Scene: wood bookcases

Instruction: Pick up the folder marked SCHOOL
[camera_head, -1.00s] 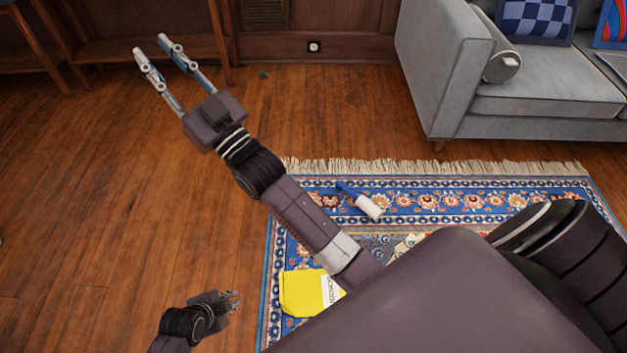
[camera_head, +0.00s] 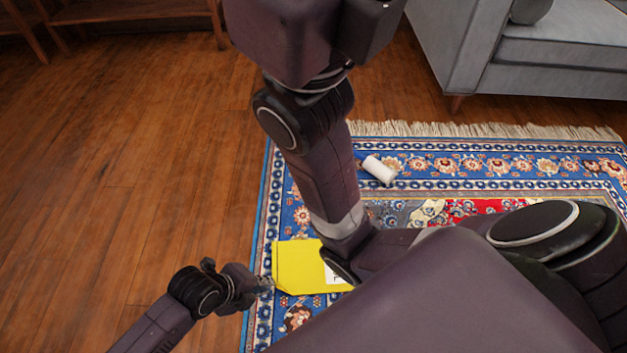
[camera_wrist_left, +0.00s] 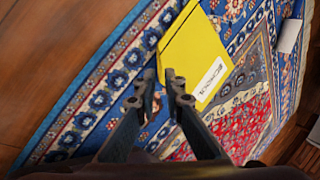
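A yellow folder (camera_head: 298,265) lies flat on the patterned rug, partly covered by my right arm in the head view. In the left wrist view the folder (camera_wrist_left: 190,50) shows a white label (camera_wrist_left: 211,79) reading SCHOOL. My left gripper (camera_head: 268,284) is low beside the folder's left edge in the head view. In the wrist view its two fingertips (camera_wrist_left: 160,76) are apart, with the folder's near edge just beyond and around them. I cannot tell whether they touch it. My right arm rises across the head view, and its fingers are out of frame.
The blue patterned rug (camera_head: 480,165) lies on the wood floor (camera_head: 130,160). A white roller with a blue handle (camera_head: 379,170) lies on the rug beyond the folder. A grey sofa (camera_head: 545,65) stands at the back right. Bare floor is free on the left.

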